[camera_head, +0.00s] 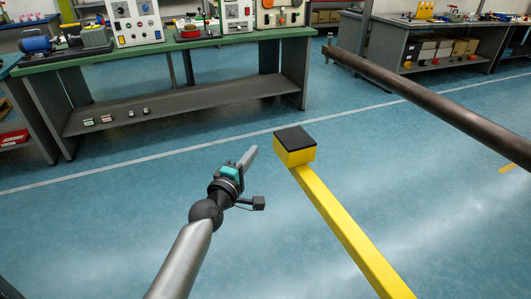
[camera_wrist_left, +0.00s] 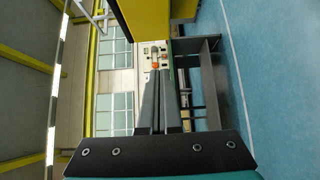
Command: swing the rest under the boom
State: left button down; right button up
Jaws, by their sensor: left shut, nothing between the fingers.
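The rest is a yellow bar (camera_head: 350,232) with a yellow block (camera_head: 296,156) at its far end and a black pad (camera_head: 294,138) on top. The boom (camera_head: 430,103) is a dark brown tube at the upper right, apart from the rest in the picture. My left gripper (camera_head: 252,152) is shut and empty, just left of the yellow block, with a gap visible between them. In the left wrist view, the shut fingers (camera_wrist_left: 159,80) point forward, and the yellow block (camera_wrist_left: 148,18) shows at the top edge. My right gripper is not in view.
A green-topped workbench (camera_head: 190,45) with instruments and a low grey shelf stands beyond the gripper. Another grey bench (camera_head: 430,45) with boxes stands at the back right. The blue floor (camera_head: 110,210) around the rest is clear.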

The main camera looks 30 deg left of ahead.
pick_arm(q)
jog(key=shift+w+d, duration=1.35)
jog(key=shift+w, duration=0.1)
